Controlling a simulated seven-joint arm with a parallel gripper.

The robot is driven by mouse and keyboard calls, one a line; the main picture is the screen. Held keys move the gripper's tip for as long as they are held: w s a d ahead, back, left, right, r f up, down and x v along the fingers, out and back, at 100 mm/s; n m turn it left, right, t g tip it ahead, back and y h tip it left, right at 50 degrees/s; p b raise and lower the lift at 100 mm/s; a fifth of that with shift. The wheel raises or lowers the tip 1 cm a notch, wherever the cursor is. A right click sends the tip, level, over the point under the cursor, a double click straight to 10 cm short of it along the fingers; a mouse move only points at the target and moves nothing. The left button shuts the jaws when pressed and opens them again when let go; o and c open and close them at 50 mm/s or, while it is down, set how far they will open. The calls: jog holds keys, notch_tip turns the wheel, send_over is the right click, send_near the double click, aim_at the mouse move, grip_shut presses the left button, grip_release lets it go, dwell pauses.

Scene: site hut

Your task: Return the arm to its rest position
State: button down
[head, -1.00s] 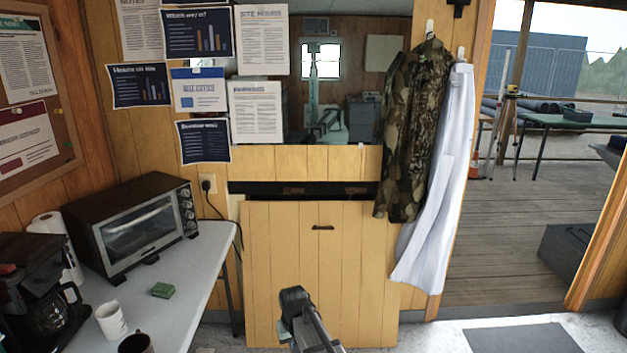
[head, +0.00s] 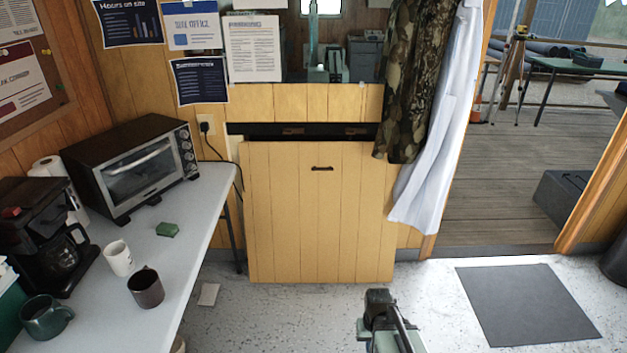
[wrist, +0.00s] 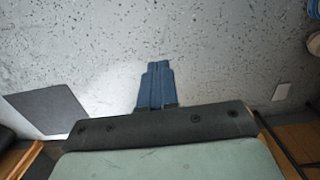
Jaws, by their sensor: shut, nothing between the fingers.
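My gripper (wrist: 157,85) shows in the wrist view as two blue fingers side by side, closed together with nothing between them. It points out over the speckled grey floor (wrist: 190,35) and holds nothing. In the head view, part of my arm (head: 381,320) shows at the bottom, right of centre, in front of the wooden panel. The fingertips cannot be made out in the head view.
A white table (head: 195,235) on the left carries a toaster oven (head: 140,170), a coffee maker (head: 45,240), mugs and a green sponge (head: 167,230). A dark mat (head: 525,305) lies right.

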jog(key=s+f+g, duration=0.3)
jog(key=s+f, duration=0.5)
jog(key=s, duration=0.5)
jog(key=s+f+g, duration=0.3)
jog(key=s+f, duration=0.6)
jog(key=s, duration=0.5)
jog(key=c, duration=1.8)
grip_release()
